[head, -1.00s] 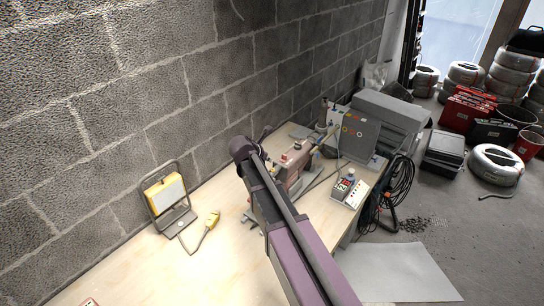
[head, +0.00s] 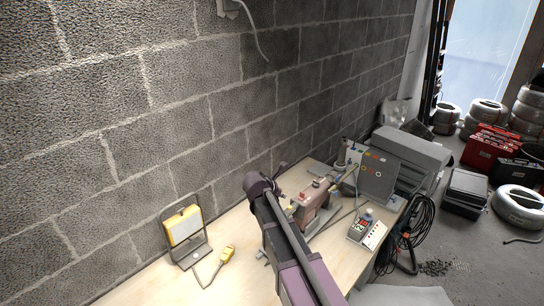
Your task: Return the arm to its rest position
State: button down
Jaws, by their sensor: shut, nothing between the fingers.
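My arm (head: 291,247), with purple and dark grey links, rises from the bottom middle of the head view. It reaches over the pale wooden bench (head: 235,285), and its far joint shows in front of the block wall. I cannot make out my gripper or its fingers; they do not show clearly behind or beyond the arm. No object is seen carried by the arm.
A yellow work lamp (head: 184,227) stands on the bench at left, beside a yellow plug (head: 228,254). Right of the arm are a red-and-grey machine (head: 312,207), a small control box (head: 366,230) and a grey case (head: 375,174). Coiled black cable (head: 414,231) hangs at the bench end. Batteries (head: 491,146) and reels stand beyond.

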jog(key=shift+d, duration=0.1)
jog(key=s+d+f+m+g+y, duration=0.2)
jog(key=s+m, duration=0.6)
jog(key=m, duration=0.1)
jog(key=s+d+f+m+g+y+b, duration=0.1)
jog(key=s+d+f+m+g+y, duration=0.1)
jog(key=s+m, duration=0.6)
jog(key=s+d+f+m+g+y, duration=0.2)
jog(key=s+d+f+m, duration=0.1)
jog(key=s+m, duration=0.5)
jog(key=shift+d+m+b, duration=0.4)
jog(key=shift+d+m, duration=0.15)
jog(key=shift+m, duration=0.45)
jog(key=shift+f, duration=0.1)
dwell(1.4)
